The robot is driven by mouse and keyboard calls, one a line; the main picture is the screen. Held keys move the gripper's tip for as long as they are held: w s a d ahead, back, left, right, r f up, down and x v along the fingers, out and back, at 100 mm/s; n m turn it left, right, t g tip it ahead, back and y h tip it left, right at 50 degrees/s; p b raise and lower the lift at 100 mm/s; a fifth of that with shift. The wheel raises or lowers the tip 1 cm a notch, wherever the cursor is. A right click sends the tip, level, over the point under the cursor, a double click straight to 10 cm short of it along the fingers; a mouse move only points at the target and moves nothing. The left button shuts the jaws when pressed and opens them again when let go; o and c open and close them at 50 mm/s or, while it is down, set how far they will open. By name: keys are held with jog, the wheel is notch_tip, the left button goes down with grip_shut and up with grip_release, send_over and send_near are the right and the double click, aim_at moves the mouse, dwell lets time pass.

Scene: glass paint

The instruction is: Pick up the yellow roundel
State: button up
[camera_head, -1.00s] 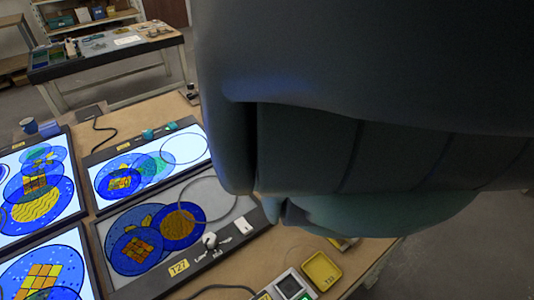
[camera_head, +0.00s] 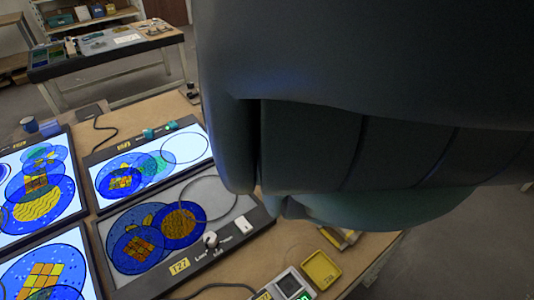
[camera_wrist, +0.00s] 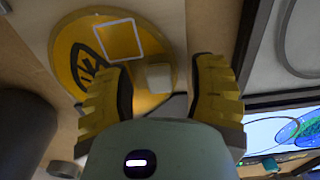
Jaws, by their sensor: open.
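The yellow roundel (camera_wrist: 84,55) shows in the wrist view as a flat yellow disc with a dark pattern at its left. A thin white square outline (camera_wrist: 120,40) and a small pale block (camera_wrist: 159,77) overlap it. My gripper (camera_wrist: 162,75) is open, with yellow ribbed fingers apart and nothing held between them. The left finger overlaps the lower part of the disc in the picture; I cannot tell if they touch. My arm hides the gripper in the head view, and I cannot make out the roundel there.
In the head view, light panels (camera_head: 90,243) with blue and yellow discs cover the bench's left. A small yellow tray (camera_head: 320,271) and a device with a screen (camera_head: 290,285) stand near the front edge. A second table (camera_head: 105,55) stands behind, across open floor.

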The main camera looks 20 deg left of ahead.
grip_shut()
dwell(0.5)
